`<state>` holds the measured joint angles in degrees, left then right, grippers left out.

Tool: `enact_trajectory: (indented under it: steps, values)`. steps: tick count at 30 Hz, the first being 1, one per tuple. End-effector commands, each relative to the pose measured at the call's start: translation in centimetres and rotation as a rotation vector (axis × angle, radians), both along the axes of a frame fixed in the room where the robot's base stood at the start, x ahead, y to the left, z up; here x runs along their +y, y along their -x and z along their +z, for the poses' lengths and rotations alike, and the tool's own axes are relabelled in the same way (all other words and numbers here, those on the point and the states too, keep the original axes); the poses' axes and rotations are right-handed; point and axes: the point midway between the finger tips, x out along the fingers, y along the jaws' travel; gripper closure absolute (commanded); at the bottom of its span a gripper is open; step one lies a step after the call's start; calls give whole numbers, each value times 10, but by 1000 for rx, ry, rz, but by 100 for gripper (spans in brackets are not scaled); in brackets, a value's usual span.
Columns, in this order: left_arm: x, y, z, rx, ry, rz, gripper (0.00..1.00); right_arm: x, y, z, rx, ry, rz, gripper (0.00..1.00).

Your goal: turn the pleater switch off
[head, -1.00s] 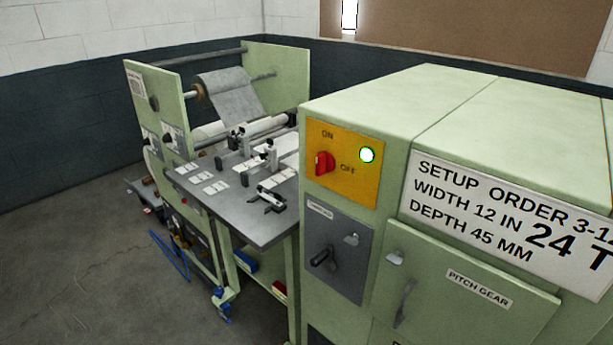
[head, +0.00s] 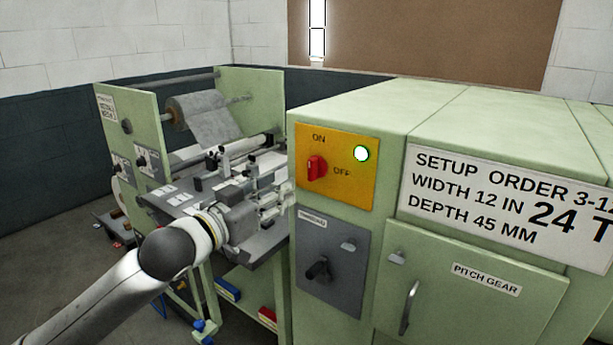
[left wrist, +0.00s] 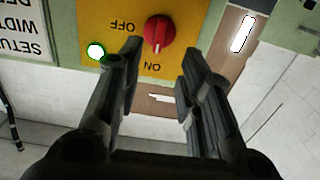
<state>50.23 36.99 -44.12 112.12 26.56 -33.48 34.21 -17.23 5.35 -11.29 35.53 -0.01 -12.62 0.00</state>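The pleater switch is a red knob (head: 317,168) on a yellow plate (head: 345,190) marked ON above and OFF to the right. Its grip stands about upright, towards ON. The round lamp (head: 362,153) beside it glows green-white. In the left wrist view the picture is upside down, and the knob (left wrist: 159,32) shows just beyond the fingertips, its grip in line with ON. My left gripper (head: 283,200) is left of the plate in the head view, and in the left wrist view (left wrist: 162,52) its fingers are open, empty and apart from the knob. My right gripper is out of view.
Below the plate is a grey panel (head: 328,268) with a black handle. The pitch gear door (head: 470,290) and setup sign (head: 510,205) are to the right. The machine's table and paper roll (head: 205,118) lie left, behind my left arm.

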Motion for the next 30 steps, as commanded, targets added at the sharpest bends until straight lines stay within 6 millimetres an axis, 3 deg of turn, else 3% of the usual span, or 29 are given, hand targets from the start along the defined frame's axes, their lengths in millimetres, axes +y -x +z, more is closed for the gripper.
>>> enact_trajectory:
  steps: [11,21,30]
  values:
    - [-29,-39,3,0,1,0,66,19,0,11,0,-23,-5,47]
    - [-54,-75,2,-1,1,1,66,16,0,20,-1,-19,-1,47]
    - [-62,-86,1,-1,0,1,66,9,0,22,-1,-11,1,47]
